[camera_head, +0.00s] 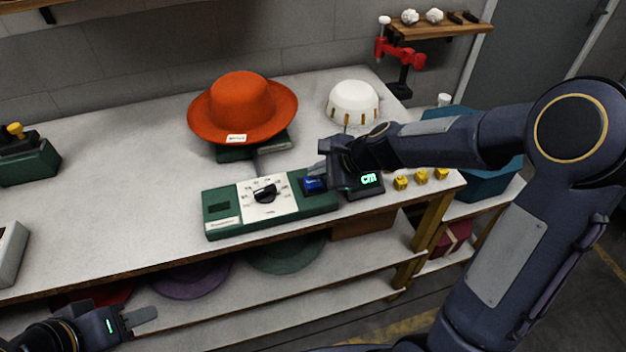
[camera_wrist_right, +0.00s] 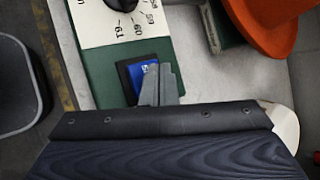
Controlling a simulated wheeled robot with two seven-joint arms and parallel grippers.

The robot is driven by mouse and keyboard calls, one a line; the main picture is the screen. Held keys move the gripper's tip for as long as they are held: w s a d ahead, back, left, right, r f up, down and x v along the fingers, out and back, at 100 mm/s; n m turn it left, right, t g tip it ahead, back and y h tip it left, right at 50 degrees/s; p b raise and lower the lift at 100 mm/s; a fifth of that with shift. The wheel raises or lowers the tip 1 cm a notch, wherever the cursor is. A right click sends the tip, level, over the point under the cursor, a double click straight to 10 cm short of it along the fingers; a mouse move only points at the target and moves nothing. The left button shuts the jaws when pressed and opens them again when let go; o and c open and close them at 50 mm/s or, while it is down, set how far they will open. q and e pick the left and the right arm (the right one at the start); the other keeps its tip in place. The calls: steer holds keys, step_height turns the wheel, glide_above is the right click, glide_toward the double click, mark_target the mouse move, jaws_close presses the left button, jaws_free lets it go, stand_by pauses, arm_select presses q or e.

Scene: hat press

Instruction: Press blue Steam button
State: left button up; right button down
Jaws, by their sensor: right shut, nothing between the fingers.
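The blue Steam button (camera_head: 314,185) is at the right end of the green control box (camera_head: 222,219), which has a white dial plate and a black knob (camera_head: 265,193). My right gripper (camera_head: 318,171) is shut and empty, with its fingertips over the button. In the right wrist view the shut fingers (camera_wrist_right: 160,84) cover part of the blue button (camera_wrist_right: 141,72). I cannot tell whether they touch it or whether it is pushed in. My left gripper (camera_head: 143,316) is low at the left, in front of the table; its jaw opening is not clear.
An orange hat (camera_head: 240,108) rests on a green stand behind the box. A white dome form (camera_head: 353,101) stands behind.

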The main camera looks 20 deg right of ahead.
mark_target(318, 182)
steer(key=shift+f, duration=0.1)
steer(key=shift+f+b, duration=0.35)
steer(key=shift+b, duration=0.05)
steer(key=shift+f+b, duration=0.55)
stand_by(0.6)
steer(key=shift+r, duration=0.15)
steer(key=shift+r+p, duration=0.85)
steer(key=shift+p, duration=0.1)
step_height(318, 182, up, 5)
steer(key=p, duration=0.5)
